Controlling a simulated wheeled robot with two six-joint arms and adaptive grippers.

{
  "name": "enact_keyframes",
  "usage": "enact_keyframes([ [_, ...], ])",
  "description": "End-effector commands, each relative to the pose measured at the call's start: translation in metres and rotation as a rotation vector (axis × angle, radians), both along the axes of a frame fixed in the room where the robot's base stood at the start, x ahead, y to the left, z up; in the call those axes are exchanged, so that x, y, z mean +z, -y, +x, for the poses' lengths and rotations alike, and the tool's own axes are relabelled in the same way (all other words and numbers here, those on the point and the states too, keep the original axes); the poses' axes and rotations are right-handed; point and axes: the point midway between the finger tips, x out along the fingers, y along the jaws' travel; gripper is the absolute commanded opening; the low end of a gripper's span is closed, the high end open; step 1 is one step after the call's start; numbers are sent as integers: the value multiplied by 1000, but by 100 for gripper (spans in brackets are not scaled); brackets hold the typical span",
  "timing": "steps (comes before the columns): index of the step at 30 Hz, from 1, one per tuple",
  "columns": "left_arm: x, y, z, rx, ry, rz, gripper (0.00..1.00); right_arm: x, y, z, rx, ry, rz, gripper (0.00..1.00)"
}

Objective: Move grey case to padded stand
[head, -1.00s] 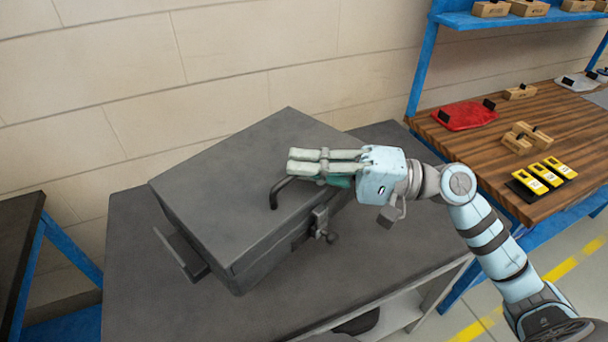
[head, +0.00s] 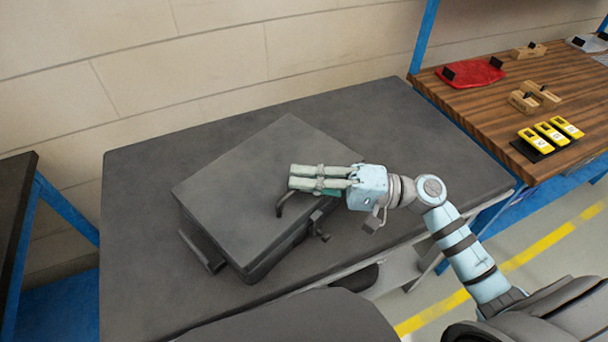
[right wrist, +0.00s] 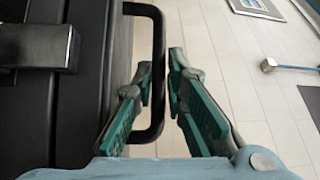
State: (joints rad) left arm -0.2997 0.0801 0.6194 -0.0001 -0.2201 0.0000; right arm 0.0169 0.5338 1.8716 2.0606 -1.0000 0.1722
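The grey case (head: 255,185) rests on the dark grey top of a stand (head: 135,220), turned at an angle. I cannot tell whether the top is padded. A dark handle (head: 282,205) sticks out on the case's right side, beside a latch. My right gripper (head: 291,178) is over this side, its fingers pointing left. In the right wrist view the handle (right wrist: 157,75) passes between the fingers of the right gripper (right wrist: 160,66). The fingers are apart, with gaps beside the bar. The left gripper is out of view.
A wooden bench (head: 470,110) on the right holds a red item (head: 472,72), several wooden blocks and yellow devices (head: 550,134). A dark table (head: 15,200) stands at the left. A wall is behind. The stand's back and right areas are clear.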

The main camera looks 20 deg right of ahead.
Motion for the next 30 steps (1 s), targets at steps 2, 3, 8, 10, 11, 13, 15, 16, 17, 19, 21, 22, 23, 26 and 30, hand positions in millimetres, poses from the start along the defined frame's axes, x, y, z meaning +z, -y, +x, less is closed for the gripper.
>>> enact_keyframes([
  [2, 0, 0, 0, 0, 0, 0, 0, 1, 0, 0, 0, 2, 1, 28],
  [3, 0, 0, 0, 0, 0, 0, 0, 1, 0, 0, -1, 2, 2, 29],
  [8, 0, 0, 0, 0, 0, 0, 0, 1, 0, 0, 0, 0, 1, 29],
  [10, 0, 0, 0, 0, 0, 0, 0, 0, 0, 0, 0, 0, 1, 29],
  [11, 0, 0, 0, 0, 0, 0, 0, 0, 1, 0, 0, 0, 0, 29],
  [13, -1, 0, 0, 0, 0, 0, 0, -1, 4, -2, 0, -1, -1, 29],
  [15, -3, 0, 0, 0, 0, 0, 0, -3, 12, -5, 0, -1, -3, 29],
  [16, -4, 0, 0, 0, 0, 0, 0, -4, 16, -7, 0, -3, -5, 29],
  [17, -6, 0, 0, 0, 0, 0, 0, -5, 21, -9, -1, -2, -5, 29],
  [19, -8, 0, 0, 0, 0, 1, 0, -7, 34, -15, 0, -6, -5, 29],
  [21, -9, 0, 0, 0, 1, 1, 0, -8, 49, -21, -2, -6, -7, 29],
  [22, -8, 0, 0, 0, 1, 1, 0, -8, 55, -24, 0, -7, -7, 29],
  [23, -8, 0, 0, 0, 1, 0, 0, -8, 62, -27, 0, -6, -6, 29],
  [26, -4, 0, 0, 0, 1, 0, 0, -8, 83, -36, 0, -7, -4, 29],
  [30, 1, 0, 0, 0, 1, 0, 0, -9, 103, -45, 0, -4, -1, 29],
])
